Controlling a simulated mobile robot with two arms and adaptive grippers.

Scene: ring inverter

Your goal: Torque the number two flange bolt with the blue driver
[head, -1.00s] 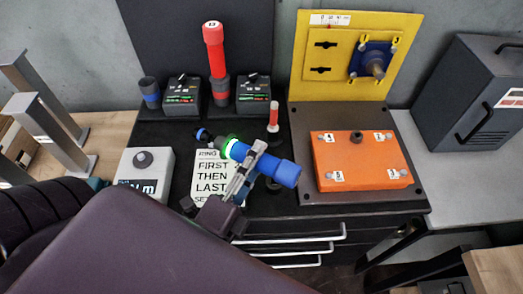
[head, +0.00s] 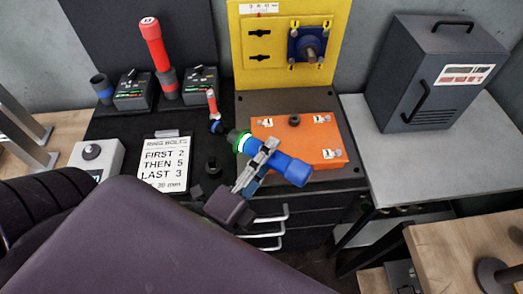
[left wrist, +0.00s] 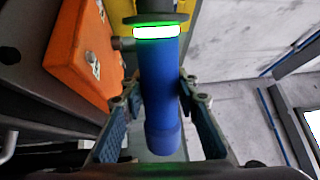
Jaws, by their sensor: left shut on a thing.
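The blue driver (head: 290,167), with a glowing green ring and dark tip end, is held tilted by my left gripper (head: 262,165). It hangs in front of the orange block's lower left corner in the head view. In the left wrist view the driver's handle (left wrist: 160,90) runs between both fingers (left wrist: 158,115). The orange block (head: 290,140) has small numbered bolts at its corners; the driver hides the lower left one. The blue flange (head: 306,45) with a grey shaft is on the yellow panel (head: 245,80), with small labels around it. I cannot read the numbers surely. My right gripper is out of view.
A red driver (head: 154,50) stands between two dark boxes (head: 133,92) at the back left. A sign (head: 163,165) reads first 2, then 5, last 3. A dark cabinet (head: 435,70) sits on the grey bench (head: 400,150) at right.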

